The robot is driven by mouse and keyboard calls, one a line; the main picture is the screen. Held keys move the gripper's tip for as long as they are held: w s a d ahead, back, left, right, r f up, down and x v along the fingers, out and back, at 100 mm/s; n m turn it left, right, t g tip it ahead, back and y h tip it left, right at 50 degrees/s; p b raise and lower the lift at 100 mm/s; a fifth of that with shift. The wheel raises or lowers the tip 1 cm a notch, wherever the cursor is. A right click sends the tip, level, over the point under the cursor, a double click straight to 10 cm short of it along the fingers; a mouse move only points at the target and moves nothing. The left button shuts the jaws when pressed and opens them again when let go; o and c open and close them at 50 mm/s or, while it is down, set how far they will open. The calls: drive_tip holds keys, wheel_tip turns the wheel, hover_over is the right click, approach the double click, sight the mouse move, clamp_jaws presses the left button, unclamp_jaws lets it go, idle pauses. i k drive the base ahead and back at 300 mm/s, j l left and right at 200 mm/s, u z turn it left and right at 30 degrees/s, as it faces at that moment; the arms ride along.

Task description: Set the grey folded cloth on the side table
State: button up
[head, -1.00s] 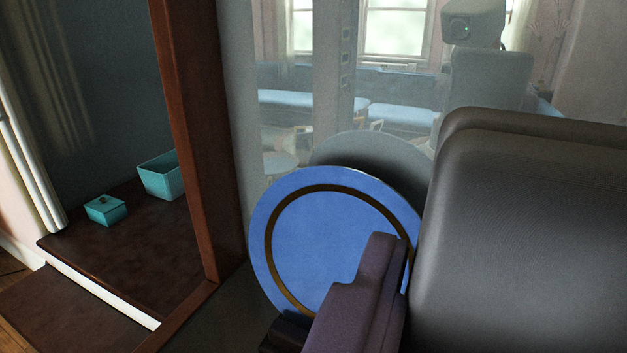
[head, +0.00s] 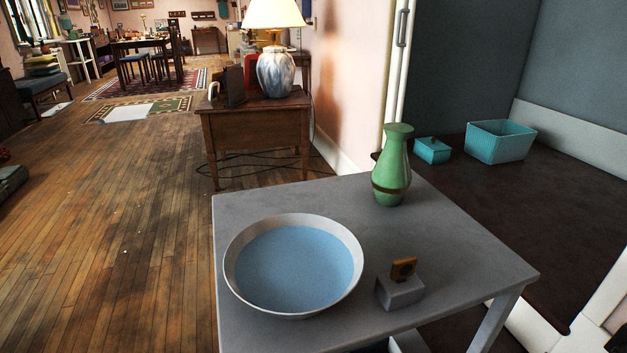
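I cannot make out the grey folded cloth for certain in the head view. A grey table (head: 370,205) stands close in front of me, and a brown wooden table (head: 255,128) with a lamp stands farther back. I cannot tell which of them is the side table. On the grey table are a white-rimmed bowl (head: 294,265) with a blue inside, a green vase (head: 392,166) and a small grey block (head: 400,292) with a brown piece (head: 403,268) on it. My gripper is not in view.
The lamp (head: 275,50) stands on the brown table, with dark cables on the floor below. Wooden floor (head: 120,240) lies open at left. At right, a dark recess holds a teal basket (head: 499,141) and a teal lidded box (head: 432,150). Folded items (head: 42,65) lie on a far-left bench.

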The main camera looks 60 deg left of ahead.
sight(263, 206)
drive_tip(key=i+j, duration=0.15)
drive_tip(key=j, duration=0.25)
drive_tip(key=i+j, duration=0.1)
drive_tip(key=j, duration=0.25)
drive_tip(key=i+j, duration=0.15)
drive_tip(key=j, duration=0.25)
drive_tip(key=i+j, duration=0.1)
drive_tip(key=j, duration=0.25)
drive_tip(key=i+j, duration=0.15)
drive_tip(key=j, duration=0.25)
drive_tip(key=i+j, duration=0.1)
drive_tip(key=j, duration=0.25)
drive_tip(key=i+j, duration=0.15)
drive_tip(key=j, duration=0.25)
drive_tip(key=i+j, duration=0.1)
drive_tip(key=j, duration=0.25)
